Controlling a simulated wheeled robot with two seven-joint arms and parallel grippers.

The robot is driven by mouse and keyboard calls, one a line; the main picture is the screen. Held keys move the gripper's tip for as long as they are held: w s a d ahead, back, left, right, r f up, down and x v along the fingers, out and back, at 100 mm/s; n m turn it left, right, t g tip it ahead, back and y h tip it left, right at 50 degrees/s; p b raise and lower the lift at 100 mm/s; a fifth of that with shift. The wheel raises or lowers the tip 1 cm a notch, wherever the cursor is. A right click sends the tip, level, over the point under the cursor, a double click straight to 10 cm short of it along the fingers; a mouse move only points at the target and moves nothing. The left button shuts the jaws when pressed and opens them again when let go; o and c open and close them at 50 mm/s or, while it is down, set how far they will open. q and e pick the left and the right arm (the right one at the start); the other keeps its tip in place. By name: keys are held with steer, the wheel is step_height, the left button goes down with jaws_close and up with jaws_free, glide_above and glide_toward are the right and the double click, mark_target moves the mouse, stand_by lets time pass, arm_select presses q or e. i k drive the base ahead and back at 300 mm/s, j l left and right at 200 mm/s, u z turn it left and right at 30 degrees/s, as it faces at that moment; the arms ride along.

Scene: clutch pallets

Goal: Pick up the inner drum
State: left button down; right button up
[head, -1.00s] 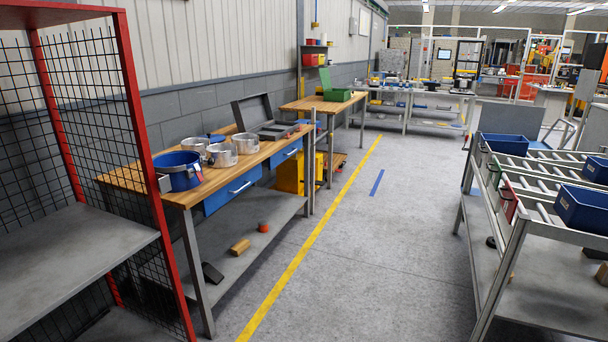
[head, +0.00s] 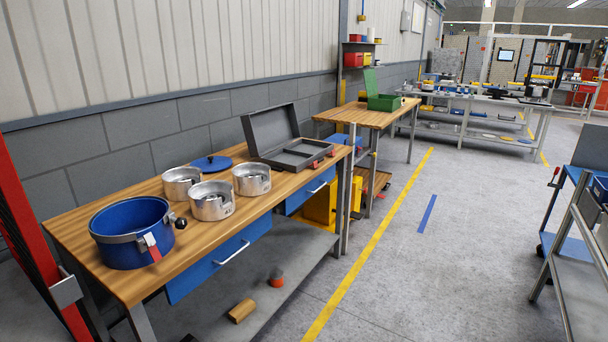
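Three silver metal drums stand on the wooden workbench (head: 140,280) at the left of the head view: one at the back left (head: 181,184), one at the front (head: 211,202) and one at the right (head: 251,180). I cannot tell which of them is the inner drum. A larger open blue drum (head: 130,245) with a grey band and a red-and-white latch stands on the near end of the bench. A flat blue lid (head: 211,163) with a dark knob lies behind the silver drums. Neither of my grippers is in view.
An open grey case (head: 290,150) sits at the bench's far end. A red post (head: 35,250) stands close at the left. Blocks lie on the lower shelf (head: 285,255). A second bench with a green box (head: 385,102) is beyond.

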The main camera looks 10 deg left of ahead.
mark_target(249, 179)
steer(key=i+u, duration=0.2)
steer(key=i, duration=0.25)
steer(key=i+l+u, duration=0.2)
steer(key=i, duration=0.3)
steer(key=i+l+u, duration=0.2)
steer(key=i, duration=0.25)
